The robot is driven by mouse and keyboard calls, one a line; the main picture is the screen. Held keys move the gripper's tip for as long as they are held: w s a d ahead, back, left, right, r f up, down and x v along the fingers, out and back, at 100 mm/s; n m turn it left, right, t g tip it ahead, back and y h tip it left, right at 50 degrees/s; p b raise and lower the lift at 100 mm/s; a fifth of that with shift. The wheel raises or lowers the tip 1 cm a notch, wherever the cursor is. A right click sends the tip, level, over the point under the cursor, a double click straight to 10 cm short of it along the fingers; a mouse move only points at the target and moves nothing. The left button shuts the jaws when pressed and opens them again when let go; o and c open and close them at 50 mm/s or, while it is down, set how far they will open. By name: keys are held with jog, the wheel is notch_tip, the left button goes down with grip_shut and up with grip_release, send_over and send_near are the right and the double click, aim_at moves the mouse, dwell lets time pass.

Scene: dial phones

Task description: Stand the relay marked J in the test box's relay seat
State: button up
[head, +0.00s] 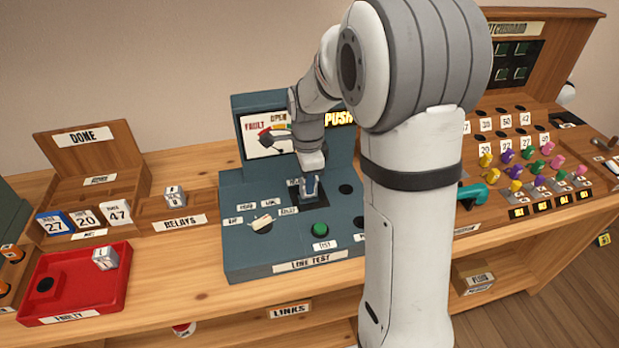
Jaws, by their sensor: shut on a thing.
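My gripper (310,186) points down over the dark square relay seat (322,205) of the blue-grey test box (245,246). It is shut on a small pale block that looks like a relay; the fingers cover most of it and I cannot read its mark. The block is at or just above the seat, and I cannot tell whether it touches the bottom. Another pale relay (174,196) sits in the wooden tray labelled RELAYS (150,222). A further one (105,257) lies tilted in the red tray labelled FAULTY (75,298).
The test box has a fault dial (262,140), a green button (320,230) and a pale lever (262,223). A DONE box (85,150) with numbered tags stands at the left. A switchboard (535,150) with coloured plugs stands at the right. My arm hides part of the bench.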

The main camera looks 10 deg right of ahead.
jog(key=shift+f+b, duration=0.4)
jog(key=shift+f, duration=0.3)
jog(key=o, duration=1)
jog(key=shift+o, duration=0.5)
jog(key=shift+o, duration=0.6)
jog(key=shift+r, duration=0.15)
jog(key=shift+r+p, duration=2.8)
jog(key=shift+r, duration=0.85)
